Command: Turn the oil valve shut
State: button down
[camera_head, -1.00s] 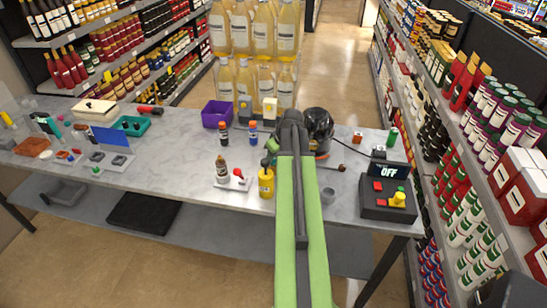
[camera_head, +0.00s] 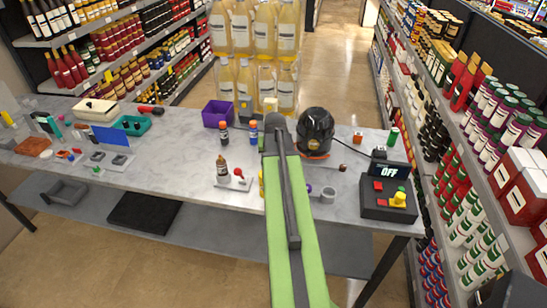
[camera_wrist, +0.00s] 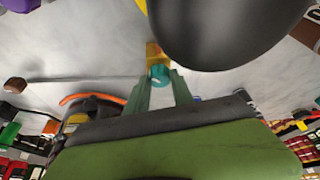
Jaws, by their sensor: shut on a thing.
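My gripper (camera_wrist: 160,86) has its green fingers shut on a small teal piece (camera_wrist: 158,73) in the wrist view. A yellow part (camera_wrist: 153,51) adjoins this piece on its far side. I cannot tell for sure whether this piece is the oil valve. In the head view the arm hides the fingertips and what they hold. The black domed pump (camera_head: 314,128) with an orange rim stands just right of the arm. A red-handled fitting on a white base (camera_head: 238,175) lies left of the arm.
A control box (camera_head: 388,198) with a screen reading OFF stands at the table's right end. A grey cup (camera_head: 328,195) is right of the arm. Bare marble table lies left of the fitting.

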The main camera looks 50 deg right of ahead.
jog(key=m+g, duration=0.1)
jog(key=m, duration=0.1)
jog(key=m+g+h, duration=0.1)
jog(key=m, duration=0.2)
jog(key=shift+w+m, duration=0.2)
jog(key=shift+m, duration=0.1)
jog(key=m+g, duration=0.1)
jog(key=m, duration=0.3)
jog(key=shift+w+m+g, duration=0.1)
jog(key=shift+m+g, duration=0.3)
jog(key=shift+a+m, duration=0.1)
jog(key=shift+m, duration=0.2)
jog(key=c, duration=1.1)
grip_release()
jog(key=p+v, duration=1.6)
jog(key=v, duration=0.1)
jog(key=shift+a, duration=0.25)
